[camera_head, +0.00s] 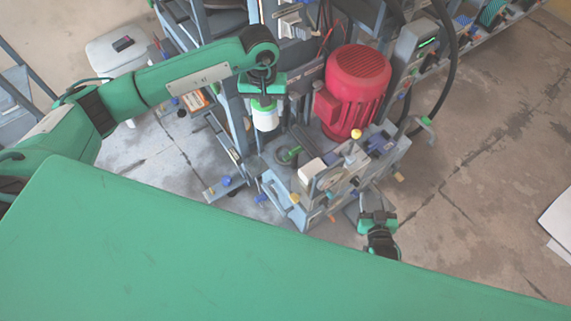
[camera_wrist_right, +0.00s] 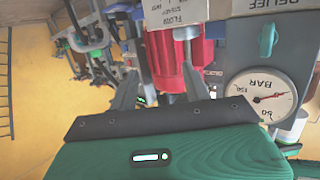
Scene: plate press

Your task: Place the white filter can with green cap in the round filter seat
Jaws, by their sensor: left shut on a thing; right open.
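The white filter can (camera_head: 265,119) with its green cap (camera_head: 263,103) hangs upright below my left gripper (camera_head: 263,97), which is shut on it at the cap end. The can is in the air beside the frame, up and to the left of the pump unit's base. A dark round recess (camera_head: 281,151) with a green part in it lies below and right of the can; it looks like the round filter seat, but I cannot tell for sure. The can is apart from it. My right gripper (camera_head: 377,222) is low at the unit's front right; the right wrist view shows its open, empty fingers (camera_wrist_right: 160,88).
A red motor (camera_head: 357,85) stands behind the base, with a grey control box (camera_head: 405,60) to its right. A pressure gauge (camera_wrist_right: 262,97) and labelled valves face my right wrist. A white box (camera_head: 117,50) stands at the back left. Floor at right is mostly clear.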

